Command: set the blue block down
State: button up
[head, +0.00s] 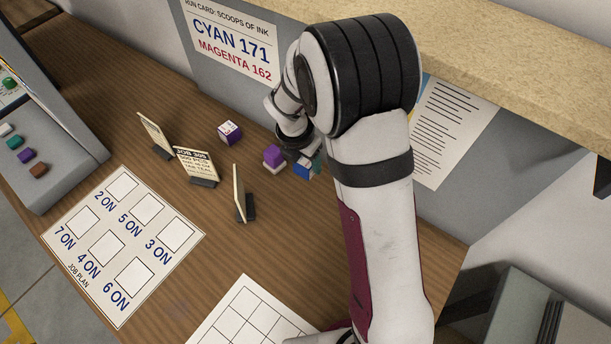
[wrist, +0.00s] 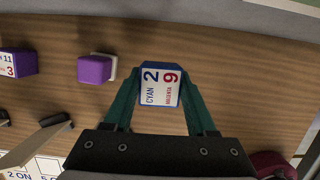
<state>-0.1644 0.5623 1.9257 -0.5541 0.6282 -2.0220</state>
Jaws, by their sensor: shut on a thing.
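The blue block (wrist: 161,86) has a white label reading CYAN 2 and MAGENTA 9. In the wrist view it sits between the green fingers of my gripper (wrist: 160,92), which is shut on it. In the head view the blue block (head: 301,172) shows in part at the left edge of my arm, close to the wooden table (head: 110,75). My arm hides much of the gripper there. I cannot tell whether the block touches the table.
A purple block with a white part (wrist: 95,69) stands just left of the held block. Another purple-and-white block (head: 230,132) is farther left. Standing cards (head: 195,166), a job plan sheet (head: 124,243) and a grid sheet (head: 250,318) lie nearer. A wall stands behind.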

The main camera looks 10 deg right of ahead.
aim_at(302, 164)
notch_tip(302, 164, down, 6)
jog(key=shift+f, duration=0.25)
jog(key=shift+f, duration=0.15)
jog(key=o, duration=1.4)
jog(key=v, duration=1.2)
jog(key=s+r+m+y, duration=0.1)
jog(key=s+r+m, duration=0.2)
jog(key=s+m, duration=0.5)
jog(key=s+r+m+g+y, duration=0.1)
jog(key=s+r+m, duration=0.2)
jog(key=s+m, duration=0.6)
jog(key=s+d+r+m+g+y, duration=0.1)
jog(key=s+r+m, duration=0.2)
jog(key=s+m, duration=0.6)
jog(key=shift+s+r+m+y, duration=0.1)
jog(key=shift+m+y, duration=0.1)
jog(key=shift+m, duration=1.45)
jog(key=shift+s+r+m+y, duration=0.1)
jog(key=shift+r+m+y, duration=0.1)
jog(key=shift+m, duration=1.45)
